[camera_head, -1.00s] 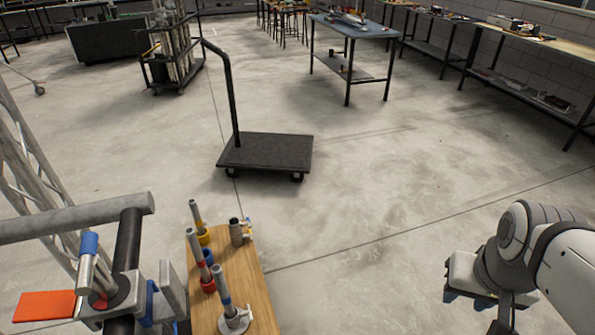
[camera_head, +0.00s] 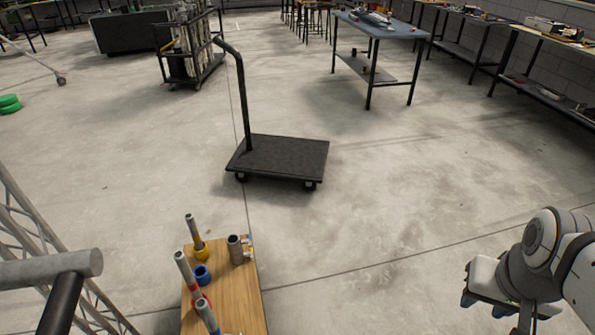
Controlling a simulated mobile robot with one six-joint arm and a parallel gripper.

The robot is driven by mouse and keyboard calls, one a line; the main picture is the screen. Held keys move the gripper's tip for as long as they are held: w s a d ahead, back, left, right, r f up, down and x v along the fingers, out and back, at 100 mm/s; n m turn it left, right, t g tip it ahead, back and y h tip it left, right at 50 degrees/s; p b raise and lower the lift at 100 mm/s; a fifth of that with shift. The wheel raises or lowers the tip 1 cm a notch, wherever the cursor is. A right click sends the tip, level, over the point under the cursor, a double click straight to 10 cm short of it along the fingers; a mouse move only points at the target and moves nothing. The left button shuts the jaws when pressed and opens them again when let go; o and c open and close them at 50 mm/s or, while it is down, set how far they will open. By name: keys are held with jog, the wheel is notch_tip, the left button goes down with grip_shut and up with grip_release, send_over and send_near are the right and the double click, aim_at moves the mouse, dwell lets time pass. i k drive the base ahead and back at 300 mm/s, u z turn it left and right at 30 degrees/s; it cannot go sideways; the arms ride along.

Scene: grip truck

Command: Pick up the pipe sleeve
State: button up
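A short grey hollow tube (camera_head: 235,249), which looks like the pipe sleeve, stands upright on a wooden board (camera_head: 238,290) at the bottom left. It stands near the board's far right edge, beside a small whitish fitting (camera_head: 248,243). My gripper (camera_head: 484,302) is at the lower right, well apart from the board and the tube. It hangs over the floor with nothing visible in it. Its fingertips are small and partly hidden, so its opening cannot be told.
Grey posts with yellow (camera_head: 201,253) and red bases and a blue ring (camera_head: 202,274) crowd the board's left side. A pipe frame (camera_head: 50,270) borders the left. A black platform cart (camera_head: 280,158) stands beyond the board. Floor between board and gripper is clear.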

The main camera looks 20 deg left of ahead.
aim_at(235, 249)
jog(key=i, duration=2.5)
jog(key=u, duration=2.7)
jog(key=k, duration=0.15)
jog(key=u, duration=1.35)
jog(key=i, duration=1)
jog(key=u, duration=0.05)
